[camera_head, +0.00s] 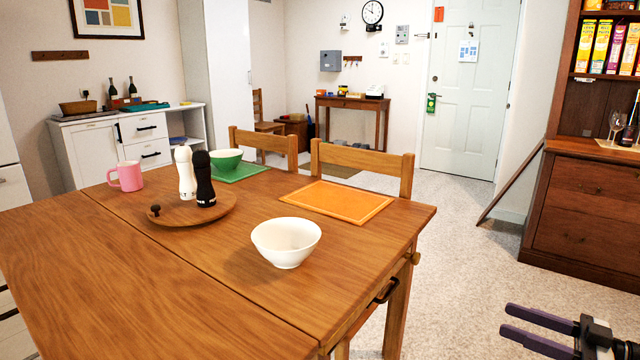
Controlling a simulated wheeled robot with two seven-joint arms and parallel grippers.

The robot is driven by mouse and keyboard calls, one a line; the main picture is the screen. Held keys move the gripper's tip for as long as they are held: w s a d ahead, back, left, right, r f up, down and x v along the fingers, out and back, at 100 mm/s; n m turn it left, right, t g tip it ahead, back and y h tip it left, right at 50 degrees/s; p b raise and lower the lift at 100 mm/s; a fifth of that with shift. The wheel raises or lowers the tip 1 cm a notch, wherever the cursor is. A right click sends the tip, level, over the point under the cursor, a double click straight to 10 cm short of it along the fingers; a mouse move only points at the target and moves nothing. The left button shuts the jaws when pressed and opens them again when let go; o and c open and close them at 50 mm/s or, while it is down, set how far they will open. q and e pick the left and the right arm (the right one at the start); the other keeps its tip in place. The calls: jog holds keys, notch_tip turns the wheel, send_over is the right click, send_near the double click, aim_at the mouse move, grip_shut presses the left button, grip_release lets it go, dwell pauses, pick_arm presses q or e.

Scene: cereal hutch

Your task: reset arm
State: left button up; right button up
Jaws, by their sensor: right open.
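My right gripper (522,329) shows at the bottom right corner. Its two dark fingers point left and are apart, with nothing between them. It is over the carpet, to the right of the wooden table (150,275) and clear of it. My left gripper is not in view. A white bowl (286,243) stands upright on the table near its right front edge, apart from the gripper.
A brown hutch (585,205) with cereal boxes stands at right. Carpet between table and hutch is open.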

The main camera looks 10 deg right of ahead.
jog(key=s+a+f+m+h+p, duration=0.2)
jog(key=a+f+p, duration=0.3)
jog(key=a, duration=0.5)
jog(key=s+a+f+m+h+p, duration=0.1)
jog(key=a+f+m+h+p, duration=0.15)
jog(key=a+f, duration=0.6)
pick_arm(q)
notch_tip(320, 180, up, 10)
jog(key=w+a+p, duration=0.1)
jog(key=p, duration=0.7)
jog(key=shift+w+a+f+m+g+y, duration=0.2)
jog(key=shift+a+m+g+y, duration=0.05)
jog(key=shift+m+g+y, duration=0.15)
pick_arm(e)
jog(key=s+a+r+m+g+h, duration=0.1)
jog(key=s+a+r+g+h, duration=0.2)
jog(key=s+a, duration=1)
jog(key=shift+s+a+m+g+h, duration=0.35)
jog(key=shift+s+g+h, duration=0.5)
jog(key=shift+s+g, duration=0.2)
